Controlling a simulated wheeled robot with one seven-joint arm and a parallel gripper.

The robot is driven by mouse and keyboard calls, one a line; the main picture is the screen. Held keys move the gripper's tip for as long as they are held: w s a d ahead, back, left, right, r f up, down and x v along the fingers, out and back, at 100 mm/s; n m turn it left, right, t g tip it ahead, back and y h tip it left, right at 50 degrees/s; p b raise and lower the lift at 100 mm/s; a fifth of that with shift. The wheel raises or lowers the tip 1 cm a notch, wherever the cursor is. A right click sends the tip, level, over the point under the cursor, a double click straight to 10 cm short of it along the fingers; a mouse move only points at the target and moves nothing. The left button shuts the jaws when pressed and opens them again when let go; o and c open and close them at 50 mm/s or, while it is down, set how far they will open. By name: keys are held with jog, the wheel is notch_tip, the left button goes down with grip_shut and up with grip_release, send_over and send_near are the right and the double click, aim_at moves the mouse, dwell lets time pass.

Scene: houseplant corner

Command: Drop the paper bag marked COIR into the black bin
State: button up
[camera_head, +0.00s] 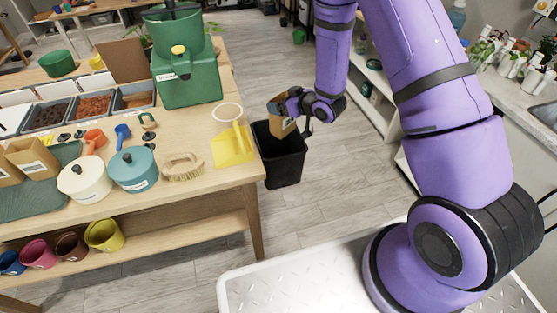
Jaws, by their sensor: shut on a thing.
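My gripper (290,104) is at the end of the purple arm, right of the table. It is shut on a brown paper bag (279,127). The bag hangs tilted over the black bin (283,164), which stands on the floor beside the table's right end. From this angle the bag overlaps the bin's opening, and I cannot tell how far above the rim it is. The print on the held bag is too small to read. The bin's inside looks dark, and its contents are hidden.
The wooden table (215,186) holds a yellow dustpan (232,146), a brush (182,167), two lidded pots, a green machine (188,78) and trays. White shelving (372,92) stands behind my arm. The floor in front of the bin is clear.

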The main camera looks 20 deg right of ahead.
jog(key=shift+f, duration=2.1)
jog(key=o, duration=0.8)
jog(key=v, duration=1)
jog(key=shift+s+d+r, duration=0.2)
jog(key=shift+s+d, duration=0.05)
jog(key=shift+s, duration=0.05)
